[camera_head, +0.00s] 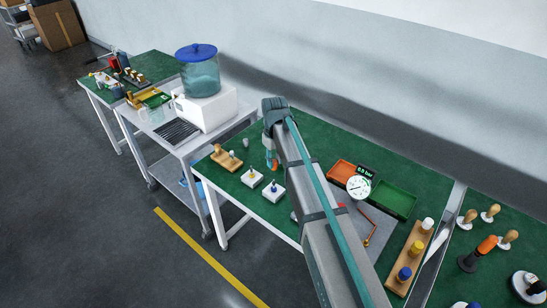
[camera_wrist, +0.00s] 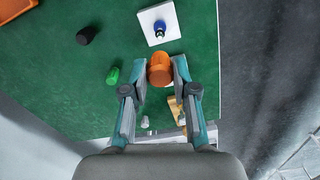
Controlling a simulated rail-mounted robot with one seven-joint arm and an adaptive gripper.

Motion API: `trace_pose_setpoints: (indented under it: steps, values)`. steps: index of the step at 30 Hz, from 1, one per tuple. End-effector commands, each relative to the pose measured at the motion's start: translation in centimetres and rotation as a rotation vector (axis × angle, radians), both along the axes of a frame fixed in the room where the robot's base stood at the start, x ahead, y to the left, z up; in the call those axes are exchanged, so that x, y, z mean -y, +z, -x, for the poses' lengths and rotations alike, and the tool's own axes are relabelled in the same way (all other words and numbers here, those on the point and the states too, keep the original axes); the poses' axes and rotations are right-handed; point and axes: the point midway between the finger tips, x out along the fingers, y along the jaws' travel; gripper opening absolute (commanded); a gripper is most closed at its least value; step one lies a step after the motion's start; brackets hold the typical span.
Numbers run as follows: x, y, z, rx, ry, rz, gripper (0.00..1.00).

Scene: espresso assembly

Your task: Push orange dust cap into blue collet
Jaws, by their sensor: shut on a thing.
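The orange dust cap (camera_wrist: 160,70) is between the two fingertips of my gripper (camera_wrist: 163,75) in the wrist view, and the fingers are shut on it. In the head view my gripper (camera_head: 271,158) hangs over the green bench, with a small orange spot of the cap (camera_head: 275,167) at its tip. The blue collet (camera_wrist: 160,28) stands on a white square block (camera_wrist: 173,36), ahead of the cap in the wrist view. The cap and the collet appear apart. Height above the bench is hard to tell.
A green cap (camera_wrist: 113,75) and a black cap (camera_wrist: 86,35) are to the left in the wrist view. A wooden block with pegs (camera_head: 226,158) stands on the bench. Orange (camera_head: 341,173) and green (camera_head: 392,199) trays and a gauge (camera_head: 358,187) lie right of the arm.

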Motion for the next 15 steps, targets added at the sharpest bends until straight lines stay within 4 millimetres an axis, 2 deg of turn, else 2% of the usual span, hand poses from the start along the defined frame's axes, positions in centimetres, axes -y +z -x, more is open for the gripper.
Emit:
trace_pose_setpoints:
  steps: [15]
  values:
    - [0.0,-2.8,0.0,0.001,0.000,-0.001,0.00]
